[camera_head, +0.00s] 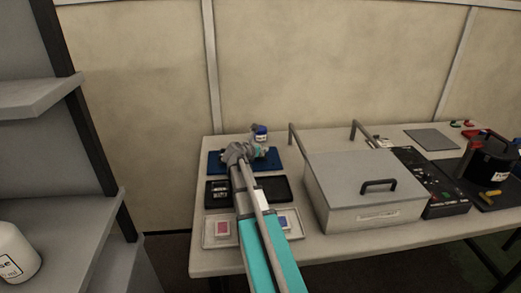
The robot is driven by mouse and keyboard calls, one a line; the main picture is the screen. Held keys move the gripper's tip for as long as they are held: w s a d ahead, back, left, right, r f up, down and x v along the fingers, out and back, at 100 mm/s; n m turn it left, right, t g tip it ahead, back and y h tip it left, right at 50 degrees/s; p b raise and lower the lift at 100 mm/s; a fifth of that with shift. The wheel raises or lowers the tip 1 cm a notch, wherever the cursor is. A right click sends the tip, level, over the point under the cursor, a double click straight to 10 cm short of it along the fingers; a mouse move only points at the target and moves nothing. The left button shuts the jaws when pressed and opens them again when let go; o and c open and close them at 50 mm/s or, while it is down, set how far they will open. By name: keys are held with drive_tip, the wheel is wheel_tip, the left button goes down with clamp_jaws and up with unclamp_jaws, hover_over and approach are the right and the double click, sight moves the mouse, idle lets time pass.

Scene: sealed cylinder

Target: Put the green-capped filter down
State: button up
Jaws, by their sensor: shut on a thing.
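My gripper (262,151) is at the far end of my arm, low over the blue mat (215,164) at the table's back left. It is shut on the green-capped filter, but the wrist and the small scale hide the filter, and no green cap can be made out. A small white container with a blue band (260,133) shows just behind the gripper. Whether it touches the gripper cannot be told.
In front of the mat lie a black tray (216,198) and a white tray (209,240) with a red-pink piece and a blue piece. A large grey lidded box (340,185) stands close to the right, with a black panel (432,183) and dark pot (489,160) beyond.

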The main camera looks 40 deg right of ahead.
drive_tip(key=shift+f, duration=0.3)
drive_tip(key=o, duration=1)
drive_tip(key=shift+r, duration=0.1)
drive_tip(key=shift+r, duration=0.3)
drive_tip(key=p+v, duration=0.4)
drive_tip(key=v, duration=0.8)
drive_tip(key=shift+f+p, duration=0.15)
drive_tip(key=shift+p, duration=0.2)
